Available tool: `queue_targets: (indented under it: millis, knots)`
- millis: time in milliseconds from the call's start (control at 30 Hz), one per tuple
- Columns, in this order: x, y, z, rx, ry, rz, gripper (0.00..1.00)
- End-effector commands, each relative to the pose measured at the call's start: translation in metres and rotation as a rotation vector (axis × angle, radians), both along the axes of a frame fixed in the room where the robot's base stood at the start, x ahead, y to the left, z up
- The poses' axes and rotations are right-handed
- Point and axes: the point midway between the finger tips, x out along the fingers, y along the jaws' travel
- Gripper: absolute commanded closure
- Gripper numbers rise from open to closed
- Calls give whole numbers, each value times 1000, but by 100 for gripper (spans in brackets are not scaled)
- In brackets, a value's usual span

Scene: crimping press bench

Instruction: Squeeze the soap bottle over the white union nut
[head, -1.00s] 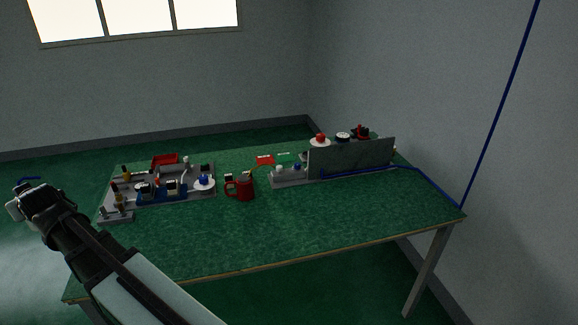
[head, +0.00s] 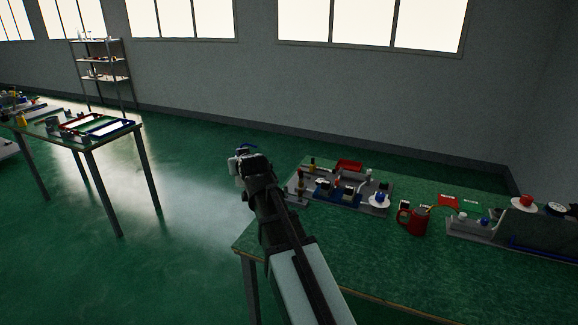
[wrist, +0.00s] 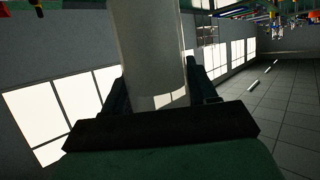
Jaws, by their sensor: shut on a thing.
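My gripper (head: 240,165) is out past the left edge of the green bench, in the air over the floor. In the wrist view a smooth pale cylinder, which I take for the soap bottle (wrist: 150,45), stands between the two dark fingers of my gripper (wrist: 158,88), which are shut on it. Its top end runs out of the picture. In the head view the bottle is small, and only a pale bit shows at the gripper's tip. I cannot pick out the white union nut for certain in either view.
A second table (head: 95,142) with trays stands far left, with open floor between. A shelf (head: 102,78) stands behind.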

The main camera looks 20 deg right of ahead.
Motion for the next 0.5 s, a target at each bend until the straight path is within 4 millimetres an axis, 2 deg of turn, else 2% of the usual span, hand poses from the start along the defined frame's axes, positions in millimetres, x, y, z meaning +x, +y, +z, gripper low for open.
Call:
queue_targets:
  millis: [167,267,500]
  knots:
    - [12,-29,-10,-1,2,-61,75]
    - [22,-60,-18,-1,1,-128,75]
    - [39,-152,-44,-2,0,-331,75]
